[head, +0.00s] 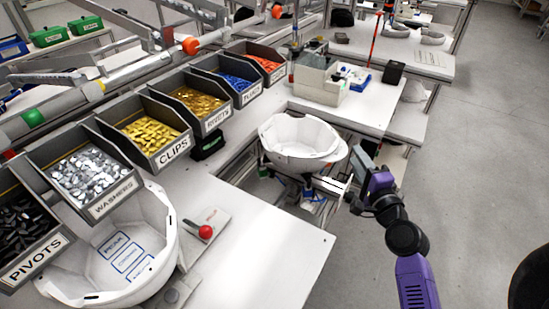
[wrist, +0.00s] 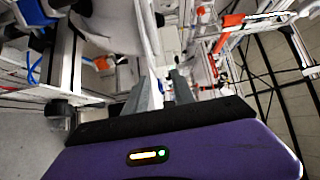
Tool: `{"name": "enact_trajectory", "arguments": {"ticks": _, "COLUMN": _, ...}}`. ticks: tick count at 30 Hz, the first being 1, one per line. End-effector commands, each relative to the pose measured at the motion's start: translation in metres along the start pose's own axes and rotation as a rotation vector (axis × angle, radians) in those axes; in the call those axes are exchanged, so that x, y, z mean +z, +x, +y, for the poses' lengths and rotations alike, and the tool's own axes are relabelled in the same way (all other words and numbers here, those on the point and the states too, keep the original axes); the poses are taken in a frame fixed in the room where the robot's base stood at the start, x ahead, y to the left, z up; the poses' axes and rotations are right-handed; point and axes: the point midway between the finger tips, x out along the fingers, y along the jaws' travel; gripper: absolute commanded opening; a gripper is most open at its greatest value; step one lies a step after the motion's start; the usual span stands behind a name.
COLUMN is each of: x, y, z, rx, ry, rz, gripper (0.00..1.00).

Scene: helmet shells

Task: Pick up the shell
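A white helmet shell (head: 300,140) sits open side up on a stand in the gap between two benches, in the middle of the head view. A second white shell (head: 158,240) lies at the lower left, with blue-outlined labels inside it. My gripper (head: 350,173) is just right of the middle shell, close to its right rim; I cannot tell whether it touches. In the wrist view my gripper's two grey fingers (wrist: 164,90) stand apart with a narrow gap and nothing clearly held between them.
Grey bins run along the left bench, including washers (head: 92,175), clips (head: 150,135) and pivots (head: 20,220). A red button box (head: 207,230) sits on the white bench (head: 265,255). A beige machine (head: 318,78) stands behind the shell. Open floor lies at right.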

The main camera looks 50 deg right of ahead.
Motion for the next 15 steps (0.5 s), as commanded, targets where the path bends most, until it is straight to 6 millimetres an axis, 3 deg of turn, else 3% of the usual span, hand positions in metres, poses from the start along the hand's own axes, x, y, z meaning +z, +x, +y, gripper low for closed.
{"name": "enact_trajectory", "arguments": {"ticks": 5, "x": 0.003, "y": 0.002, "z": 0.001, "rx": 0.006, "ry": 0.045, "rz": -0.012, "gripper": 0.31}}
{"name": "enact_trajectory", "arguments": {"ticks": 15, "x": 0.005, "y": 0.034, "z": 0.003, "rx": 0.006, "ry": 0.047, "rz": -0.012, "gripper": 0.31}}
